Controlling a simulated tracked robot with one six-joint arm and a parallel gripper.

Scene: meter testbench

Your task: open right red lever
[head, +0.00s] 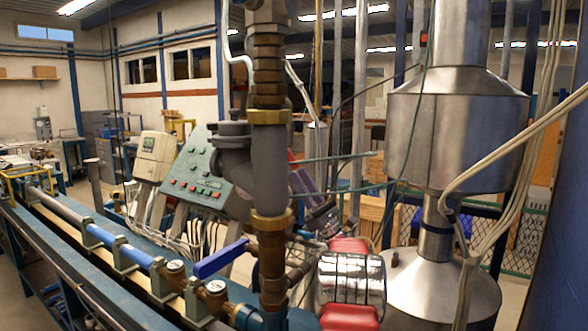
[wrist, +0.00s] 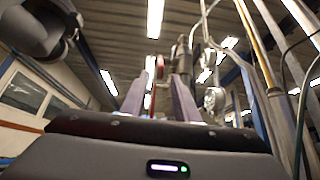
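My gripper (wrist: 158,77) shows in the wrist view as two purple-grey fingers pointing up, parted by a gap. A narrow red piece (wrist: 150,68) shows beyond the gap; I cannot tell whether it is the right red lever, and it does not look held. In the head view, purple-grey parts (head: 304,186) that look like my fingers are partly hidden behind the thick vertical pipe (head: 268,170). No red lever can be clearly made out in the head view. A blue lever (head: 220,258) sticks out left of the pipe's lower part.
A green control panel (head: 196,180) and a pale meter box (head: 158,150) stand left of the pipe. A blue bench carries a horizontal pipe line (head: 120,246). A large steel vessel (head: 455,135) stands at right, with hanging cables (head: 515,180). A ribbed shiny body with red ends (head: 350,285) stands in front.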

